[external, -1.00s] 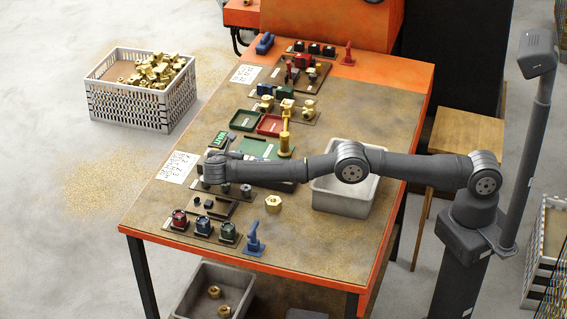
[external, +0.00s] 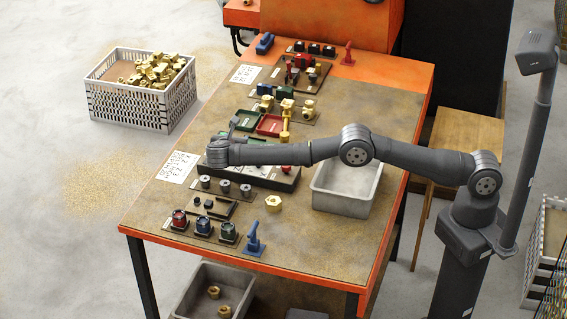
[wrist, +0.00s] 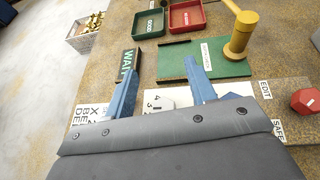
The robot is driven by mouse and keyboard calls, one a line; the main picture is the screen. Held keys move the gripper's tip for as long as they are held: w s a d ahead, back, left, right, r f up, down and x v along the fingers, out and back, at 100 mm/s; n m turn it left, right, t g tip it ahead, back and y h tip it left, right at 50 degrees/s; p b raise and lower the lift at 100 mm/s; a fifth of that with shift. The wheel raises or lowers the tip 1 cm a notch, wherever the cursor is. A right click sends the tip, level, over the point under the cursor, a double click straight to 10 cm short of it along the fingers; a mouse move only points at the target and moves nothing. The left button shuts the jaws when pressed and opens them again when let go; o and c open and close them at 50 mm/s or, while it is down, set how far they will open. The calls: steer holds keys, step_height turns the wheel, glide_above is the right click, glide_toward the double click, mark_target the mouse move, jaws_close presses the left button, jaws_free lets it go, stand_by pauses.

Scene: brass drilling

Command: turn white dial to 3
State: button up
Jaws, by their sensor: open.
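I see no contact with the dial. In the external view my gripper (external: 228,133) is over the far left end of the dark control box (external: 262,178); the dial is too small to tell there.
A yellow post handle (wrist: 240,35) stands on a green plate beyond. Green (wrist: 149,24) and red (wrist: 186,16) trays lie farther off. A grey bin (external: 342,190) stands right of the box.

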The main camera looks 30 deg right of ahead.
steer(key=w+d+r, duration=0.2)
steer(key=d+r, duration=0.4)
steer(key=d, duration=0.3)
steer(key=shift+w+d, duration=0.4)
steer(key=s+a+r+m+g+y, duration=0.4)
steer(key=s+r+m+g+y, duration=0.15)
steer(key=m+g+y, duration=0.65)
steer(key=w+a+f, duration=0.1)
steer(key=a+f, duration=0.1)
steer(key=f, duration=0.3)
steer(key=a+f+m+t, duration=0.1)
steer(key=a+f, duration=0.1)
steer(key=f, duration=0.3)
steer(key=w+a+f+t, duration=0.1)
steer(key=a+f, duration=0.1)
steer(key=f, duration=0.3)
steer(key=shift+w+f+m, duration=0.25)
steer(key=shift+w+m, duration=0.05)
